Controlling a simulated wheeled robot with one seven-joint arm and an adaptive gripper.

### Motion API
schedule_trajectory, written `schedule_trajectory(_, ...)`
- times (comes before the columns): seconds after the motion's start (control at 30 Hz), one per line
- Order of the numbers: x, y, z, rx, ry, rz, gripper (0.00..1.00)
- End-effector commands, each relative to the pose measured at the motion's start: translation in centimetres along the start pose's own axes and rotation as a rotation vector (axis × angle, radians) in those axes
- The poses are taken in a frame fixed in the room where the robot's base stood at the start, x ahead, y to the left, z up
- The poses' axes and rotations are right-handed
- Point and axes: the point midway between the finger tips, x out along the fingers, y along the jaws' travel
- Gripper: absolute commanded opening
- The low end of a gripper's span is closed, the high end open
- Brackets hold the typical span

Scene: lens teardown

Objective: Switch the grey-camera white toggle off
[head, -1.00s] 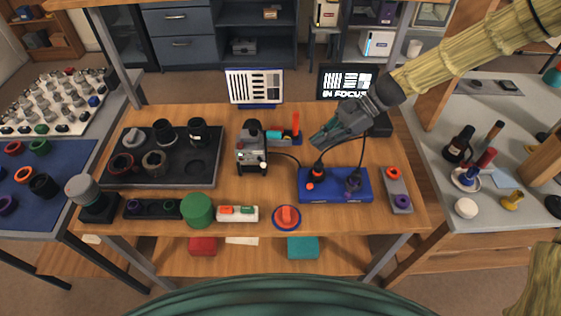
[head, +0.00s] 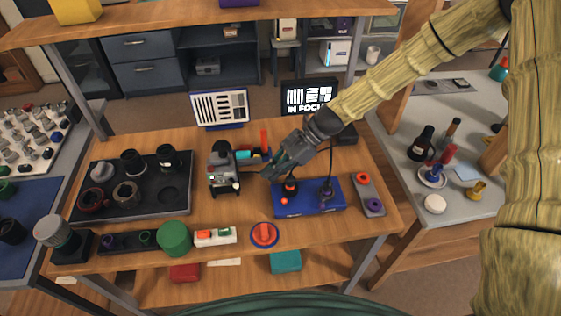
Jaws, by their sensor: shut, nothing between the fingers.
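The grey camera (head: 223,174) stands upright on the wooden table, left of the table's middle. A small pale spot (head: 236,185) shows low on its right front; it may be the white toggle, but it is too small to tell its position. My gripper (head: 270,174) reaches in from the upper right, its fingers pointing down and left. It is shut and empty, a short gap to the right of the camera, above the table and near the back left of the blue box.
The blue box (head: 309,200) with dark plugs and cables lies right of the camera. A red-orange upright piece (head: 264,139) stands behind my fingers. A dark lens tray (head: 140,206) lies left; a red round button (head: 264,235) and green cylinder (head: 174,238) are in front.

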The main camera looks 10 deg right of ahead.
Motion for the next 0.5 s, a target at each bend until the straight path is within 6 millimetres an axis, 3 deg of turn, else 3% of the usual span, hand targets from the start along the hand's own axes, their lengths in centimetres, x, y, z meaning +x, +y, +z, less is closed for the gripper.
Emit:
schedule_trajectory(0.2, 2.7, 0.1, 0.1, 0.002, -0.001, 0.001, 0.00)
schedule_trajectory(0.5, 4.7, 0.0, 2.7, 0.001, 0.000, 0.000, 0.00)
